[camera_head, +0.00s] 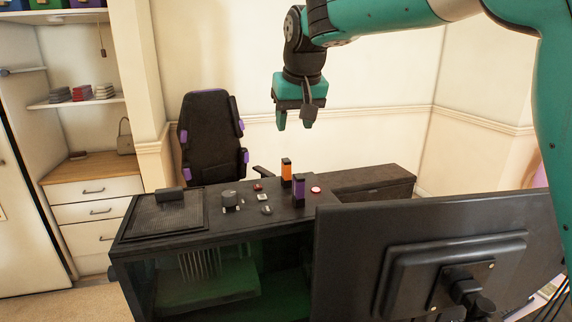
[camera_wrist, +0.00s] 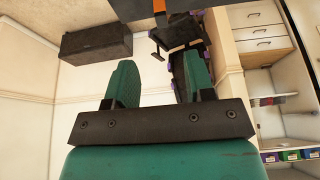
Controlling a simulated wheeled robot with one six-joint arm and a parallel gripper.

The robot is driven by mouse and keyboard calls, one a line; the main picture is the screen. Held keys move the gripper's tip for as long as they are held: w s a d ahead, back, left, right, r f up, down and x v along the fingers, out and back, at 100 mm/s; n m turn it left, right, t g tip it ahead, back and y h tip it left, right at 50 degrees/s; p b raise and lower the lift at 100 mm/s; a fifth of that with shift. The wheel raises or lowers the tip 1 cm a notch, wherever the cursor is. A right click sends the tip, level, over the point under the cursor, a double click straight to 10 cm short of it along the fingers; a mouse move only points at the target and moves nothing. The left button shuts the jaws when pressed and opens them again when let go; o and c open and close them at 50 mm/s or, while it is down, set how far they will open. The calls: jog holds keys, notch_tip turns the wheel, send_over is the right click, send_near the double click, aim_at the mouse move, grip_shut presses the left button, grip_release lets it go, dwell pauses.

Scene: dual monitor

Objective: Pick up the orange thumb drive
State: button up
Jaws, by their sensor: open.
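The orange thumb drive (camera_head: 286,170), orange with dark ends, stands upright on the black case top (camera_head: 240,222). A purple and black drive (camera_head: 298,190) stands close in front of it, slightly right, covering part of its lower end. My gripper (camera_head: 295,120) is open and empty, pointing down, in the air above the orange drive. In the wrist view, the two green fingers (camera_wrist: 160,80) are apart with nothing between them. An orange piece (camera_wrist: 159,6), likely the drive, shows at the top edge there, beyond the fingertips.
A black monitor (camera_head: 430,250) seen from behind fills the front right. Knobs (camera_head: 230,200), a red-lit button (camera_head: 316,190) and a mesh panel (camera_head: 165,213) are on the case. A black and purple chair (camera_head: 208,135) stands behind. The air around my gripper is clear.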

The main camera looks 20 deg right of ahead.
aim_at(286, 160)
jog(key=p+x, duration=0.2)
jog(key=x, duration=0.7)
jog(key=shift+a, duration=0.15)
jog(key=shift+w+p+x, duration=0.1)
jog(key=shift+p+x, duration=0.85)
jog(key=shift+x, duration=0.4)
jog(key=shift+w+p+x, duration=0.15)
jog(key=shift+p+x, duration=0.8)
jog(key=shift+x, duration=0.4)
jog(key=shift+r, duration=0.15)
grip_shut()
